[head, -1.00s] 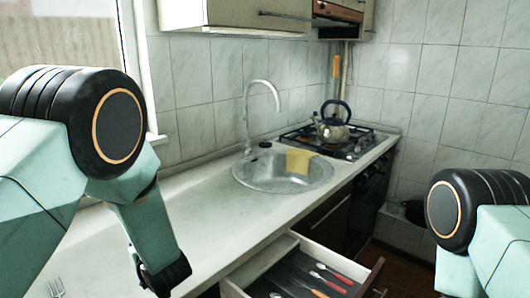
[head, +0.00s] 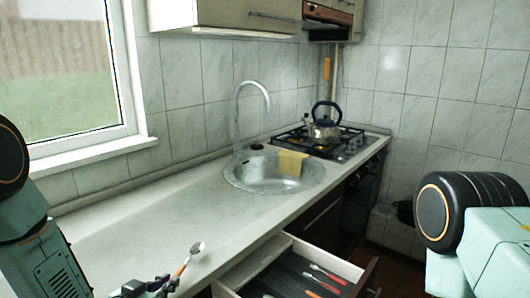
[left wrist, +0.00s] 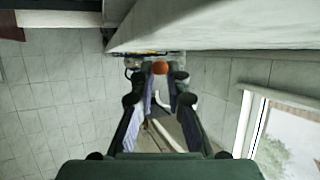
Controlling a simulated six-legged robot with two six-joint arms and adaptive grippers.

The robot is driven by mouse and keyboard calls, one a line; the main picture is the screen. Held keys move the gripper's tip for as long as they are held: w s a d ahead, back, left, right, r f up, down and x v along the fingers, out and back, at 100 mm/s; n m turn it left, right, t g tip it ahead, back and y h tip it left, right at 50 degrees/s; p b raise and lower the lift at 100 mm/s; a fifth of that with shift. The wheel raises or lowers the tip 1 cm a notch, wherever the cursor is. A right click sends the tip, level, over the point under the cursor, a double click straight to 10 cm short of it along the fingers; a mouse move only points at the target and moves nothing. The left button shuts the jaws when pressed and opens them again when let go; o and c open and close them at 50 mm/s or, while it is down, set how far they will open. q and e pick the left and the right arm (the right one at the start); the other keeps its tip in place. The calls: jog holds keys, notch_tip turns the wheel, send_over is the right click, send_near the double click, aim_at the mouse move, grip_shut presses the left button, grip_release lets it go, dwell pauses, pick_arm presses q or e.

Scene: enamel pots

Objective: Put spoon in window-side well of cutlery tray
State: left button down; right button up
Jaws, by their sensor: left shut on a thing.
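My left gripper (head: 150,288) is at the bottom edge of the head view, over the worktop and left of the open drawer. It is shut on a spoon (head: 183,264) with an orange-red handle and a metal bowl, which is tilted up above the worktop. In the left wrist view the gripper's fingers (left wrist: 158,90) show with a round orange-red end of the held thing (left wrist: 160,68) between their tips. The dark cutlery tray (head: 272,283) lies in the open drawer, its near part cut off by the frame. My right gripper is out of view.
The open drawer (head: 262,256) holds red-handled and orange-handled cutlery (head: 322,270). The sink (head: 262,181) has a yellow cloth (head: 291,163) on its rim. A kettle (head: 324,127) stands on the hob. The worktop (head: 135,225) between window and drawer is clear.

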pick_arm(q)
jog(key=shift+s+d+m+g+h+b, duration=1)
jog(key=shift+s+d+m+g+h, duration=0.75)
jog(key=shift+s, duration=1.95)
jog(key=shift+s+d+m+g+h+b, duration=1.15)
jog(key=shift+s+m+h, duration=1.15)
jog(key=shift+s, duration=1.35)
jog(key=w+a+n+t+y+p, duration=0.1)
jog(key=w+a+n+t+y, duration=0.1)
jog(key=w, duration=0.4)
jog(key=w+a+r+n+t+y+p, duration=0.1)
jog(key=w+a+n+t+y+p, duration=0.1)
jog(key=w+n+y, duration=0.3)
jog(key=w+a+r+n+t+y+p, duration=0.1)
jog(key=w+a+n+t+y+p, duration=0.1)
jog(key=w, duration=0.5)
jog(key=shift+a+n+y, duration=0.7)
jog(key=shift+n+y, duration=0.25)
jog(key=shift+y, duration=0.4)
jog(key=s+a+r+n+g+y+p, duration=0.1)
jog(key=a+r+n+g+y, duration=0.4)
jog(key=a+n+y, duration=0.5)
jog(key=shift+s+r+n+y, duration=0.15)
jog(key=shift+r+n+y, duration=0.25)
jog(key=shift+n+y, duration=0.1)
